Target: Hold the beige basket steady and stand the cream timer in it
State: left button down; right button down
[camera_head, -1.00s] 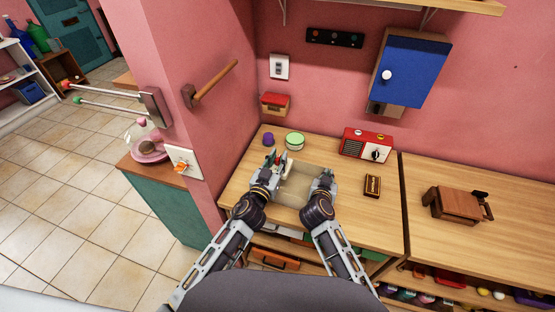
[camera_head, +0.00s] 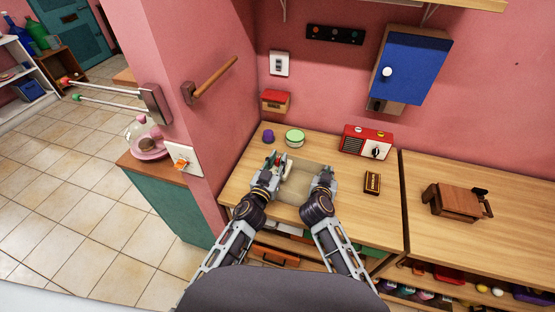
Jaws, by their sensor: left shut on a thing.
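The beige basket (camera_head: 302,184) stands on the wooden worktop in front of me, and the part of its inside that shows looks bare. My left gripper (camera_head: 277,168) is at the basket's left side, shut on a small pale thing that looks like the cream timer (camera_head: 287,167). My fingers hide most of it, and small red and green patches show beside them. My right gripper (camera_head: 325,177) is at the basket's right wall. I cannot tell whether it touches the wall or how far its fingers are apart.
A green-lidded tub (camera_head: 294,138) and a purple pot (camera_head: 268,136) stand behind the basket. A red radio (camera_head: 366,142) and a dark box (camera_head: 372,183) are to its right. A blue cabinet (camera_head: 412,70) hangs above. The worktop's front right is clear.

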pick_arm(q)
jog(key=shift+f, duration=1.4)
jog(key=c, duration=1.1)
grip_release()
jog(key=shift+c, duration=0.2)
jog(key=shift+r, duration=0.1)
jog(key=shift+r, duration=4.85)
pick_arm(e)
jog(key=c, duration=2.1)
grip_release()
jog(key=o, duration=0.5)
jog(key=shift+o, duration=0.2)
